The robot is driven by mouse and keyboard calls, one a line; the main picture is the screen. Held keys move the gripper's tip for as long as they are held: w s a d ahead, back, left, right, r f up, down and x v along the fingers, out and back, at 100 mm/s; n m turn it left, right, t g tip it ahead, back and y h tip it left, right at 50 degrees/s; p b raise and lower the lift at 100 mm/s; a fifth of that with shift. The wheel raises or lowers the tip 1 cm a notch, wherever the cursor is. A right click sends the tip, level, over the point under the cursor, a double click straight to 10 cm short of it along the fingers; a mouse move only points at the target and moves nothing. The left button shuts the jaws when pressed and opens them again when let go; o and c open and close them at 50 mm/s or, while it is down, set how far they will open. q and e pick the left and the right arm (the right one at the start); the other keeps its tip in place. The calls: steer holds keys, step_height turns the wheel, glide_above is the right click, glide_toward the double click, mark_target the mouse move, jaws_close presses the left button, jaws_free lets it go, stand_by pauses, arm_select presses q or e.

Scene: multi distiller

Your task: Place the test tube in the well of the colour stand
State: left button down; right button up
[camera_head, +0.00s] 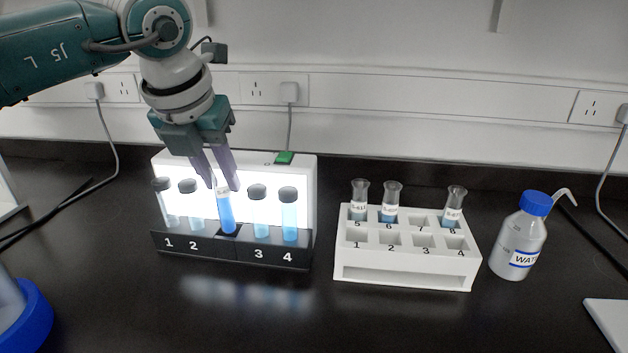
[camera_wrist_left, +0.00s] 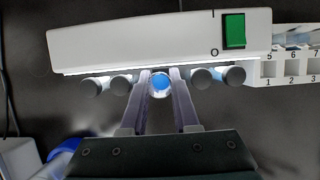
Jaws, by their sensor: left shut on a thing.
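My left gripper (camera_head: 223,187) is shut on a test tube (camera_head: 226,213) with bright blue liquid. The tube is upright at the middle of the colour stand (camera_head: 236,252), between positions 2 and 3, its lower end at the middle well. I cannot tell whether it rests on the bottom. In the left wrist view the fingers (camera_wrist_left: 161,84) flank the tube's round blue top (camera_wrist_left: 161,82). The stand has a lit white back panel, a black numbered base, and capped tubes with paler blue liquid on both sides. My right gripper is not in view.
A white rack (camera_head: 405,276) stands to the right, with tubes in back wells 5, 6 and 8; its front wells are empty. A water bottle (camera_head: 519,240) with a blue cap stands farther right.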

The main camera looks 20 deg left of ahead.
mark_target(216, 183)
arm_select(q)
step_height(216, 183, down, 4)
steer(key=b, duration=0.2)
steer(key=shift+r+b, duration=0.15)
steer(key=shift+b, duration=0.2)
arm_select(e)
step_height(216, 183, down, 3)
arm_select(q)
steer(key=shift+r, duration=0.2)
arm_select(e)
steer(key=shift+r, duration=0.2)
arm_select(q)
steer(key=shift+f, duration=0.15)
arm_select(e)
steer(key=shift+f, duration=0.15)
arm_select(q)
steer(key=c, duration=0.9)
jaws_free()
steer(key=shift+c, duration=0.2)
